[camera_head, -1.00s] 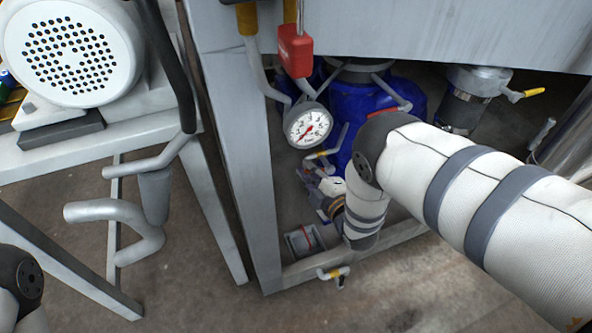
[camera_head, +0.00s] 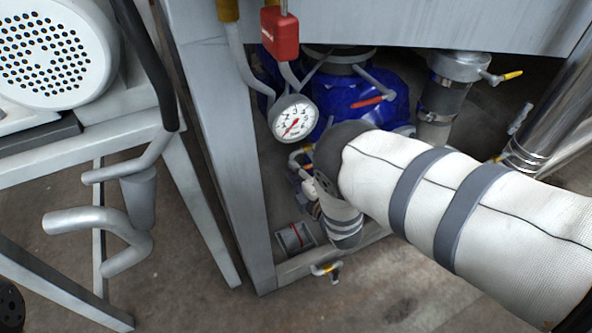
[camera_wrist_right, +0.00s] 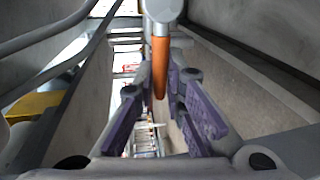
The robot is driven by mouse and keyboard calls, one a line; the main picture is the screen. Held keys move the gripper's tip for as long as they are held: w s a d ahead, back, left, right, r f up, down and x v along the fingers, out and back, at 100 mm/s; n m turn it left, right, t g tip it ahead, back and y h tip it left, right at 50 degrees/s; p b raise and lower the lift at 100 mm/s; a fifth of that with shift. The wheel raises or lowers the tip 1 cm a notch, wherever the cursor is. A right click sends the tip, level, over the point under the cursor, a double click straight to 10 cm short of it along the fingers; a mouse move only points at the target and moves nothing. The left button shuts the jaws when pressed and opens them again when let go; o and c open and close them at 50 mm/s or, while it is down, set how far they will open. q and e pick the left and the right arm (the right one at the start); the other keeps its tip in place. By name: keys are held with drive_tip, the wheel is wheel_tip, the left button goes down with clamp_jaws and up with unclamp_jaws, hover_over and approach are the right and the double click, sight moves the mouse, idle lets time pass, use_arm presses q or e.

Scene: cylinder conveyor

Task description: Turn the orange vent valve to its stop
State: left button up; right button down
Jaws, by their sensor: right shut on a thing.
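The orange vent valve handle (camera_wrist_right: 160,62) hangs from a grey rounded fitting (camera_wrist_right: 163,10) in the right wrist view. It lies between the purple-padded fingers of my right gripper (camera_wrist_right: 160,92), which is shut on it. In the head view my right arm reaches in from the right, below the pressure gauge. Its white sleeve hides most of the gripper (camera_head: 304,187), and I cannot make out the valve clearly there. My left gripper is not in view.
A pressure gauge (camera_head: 293,118) and a red tag (camera_head: 280,33) hang above my right gripper. A blue vessel (camera_head: 358,98) stands behind my arm. A grey frame leg (camera_head: 222,150) is close on the left. A yellow-handled valve (camera_head: 325,269) sits low at the frame.

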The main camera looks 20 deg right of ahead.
drive_tip(key=shift+s+d+f, duration=0.1)
drive_tip(key=shift+d+f, duration=0.05)
drive_tip(key=c, duration=1.7)
unclamp_jaws()
drive_tip(key=shift+o, duration=0.2)
drive_tip(key=s+r, duration=0.2)
drive_tip(key=s, duration=0.9)
drive_tip(key=shift+s+r, duration=0.25)
drive_tip(key=shift+s, duration=0.15)
drive_tip(key=shift+d, duration=0.1)
